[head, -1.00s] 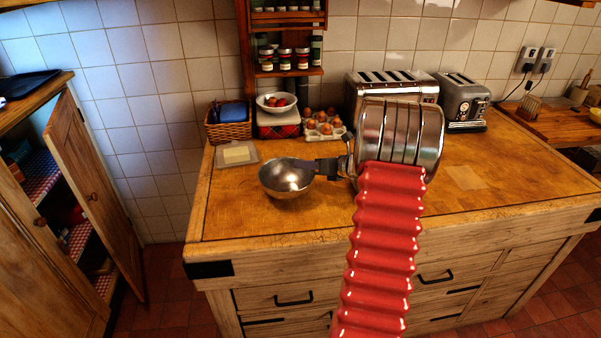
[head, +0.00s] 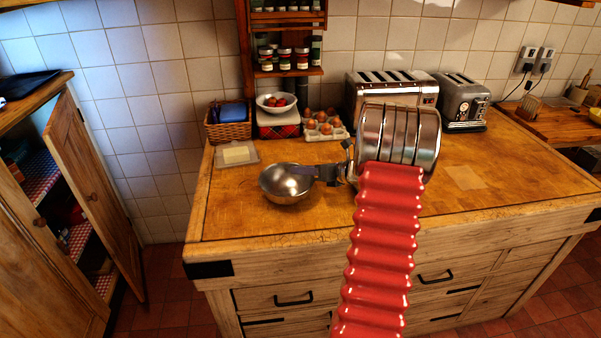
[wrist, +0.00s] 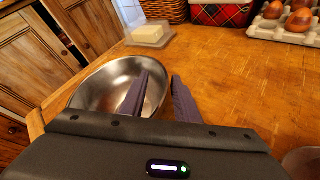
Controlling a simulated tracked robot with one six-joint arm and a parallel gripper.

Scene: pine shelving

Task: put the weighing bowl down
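The weighing bowl (head: 280,187) is a round steel bowl on the wooden worktop (head: 400,212), near its front left, and looks upright. It also shows in the wrist view (wrist: 95,88), empty apart from the finger. My gripper (head: 316,172) is at the bowl's right side. In the wrist view my gripper (wrist: 160,75) has its fingers apart, one inside the bowl and one outside, with the right rim between them. A gap shows between the fingers. The bowl's underside is hidden, so its contact with the wood is not plain.
A butter dish (head: 237,153) stands behind the bowl. A basket (head: 228,130), a tartan tin (head: 279,128) and an egg tray (head: 325,131) line the back. Two toasters (head: 391,88) (head: 461,102) stand right.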

